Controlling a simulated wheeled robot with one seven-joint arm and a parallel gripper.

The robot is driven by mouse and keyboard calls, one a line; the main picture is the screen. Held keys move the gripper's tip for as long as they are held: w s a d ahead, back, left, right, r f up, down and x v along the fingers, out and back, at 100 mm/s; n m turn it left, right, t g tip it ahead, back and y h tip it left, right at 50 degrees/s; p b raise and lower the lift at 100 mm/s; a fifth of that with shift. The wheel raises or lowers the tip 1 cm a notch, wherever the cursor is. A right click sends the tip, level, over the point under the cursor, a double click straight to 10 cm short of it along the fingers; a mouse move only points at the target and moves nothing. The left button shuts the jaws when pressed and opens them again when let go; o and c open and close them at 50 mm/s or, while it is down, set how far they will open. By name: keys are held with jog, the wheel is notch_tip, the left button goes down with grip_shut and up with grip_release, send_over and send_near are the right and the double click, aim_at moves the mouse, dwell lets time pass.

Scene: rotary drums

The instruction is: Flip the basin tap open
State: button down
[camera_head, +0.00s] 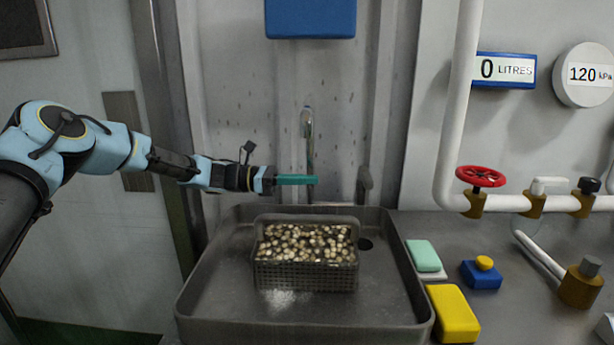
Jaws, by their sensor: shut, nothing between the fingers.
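The basin (385,293) is a wide dark grey tray-like sink in the middle of the view. The tap (308,140) rises behind it as a slim metallic spout against the wall. A dark grey upright piece (364,185), perhaps the tap's lever, stands just right of the spout at the basin's back edge. My gripper (316,180) comes in from the left with its teal fingers shut and empty. The fingertips overlap the lower part of the spout in the picture, left of the dark piece. I cannot tell whether they touch the spout.
A mesh basket (305,276) of small pale shells or pebbles sits in the basin. A green sponge block (424,255), a yellow block (453,313) and a blue block (481,274) lie on the right counter. A white pipe with a red valve wheel (480,176) runs at right.

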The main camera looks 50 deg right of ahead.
aim_at(363, 181)
jog(key=p+x, duration=0.4)
jog(key=x, duration=0.5)
jog(key=shift+s+d+r, duration=0.1)
jog(key=shift+s+r, duration=0.05)
jog(key=shift+r, duration=0.05)
jog(key=shift+s+d+f, duration=0.15)
jog(key=shift+s+d, duration=0.15)
jog(key=shift+s, duration=0.1)
jog(key=shift+f, duration=0.1)
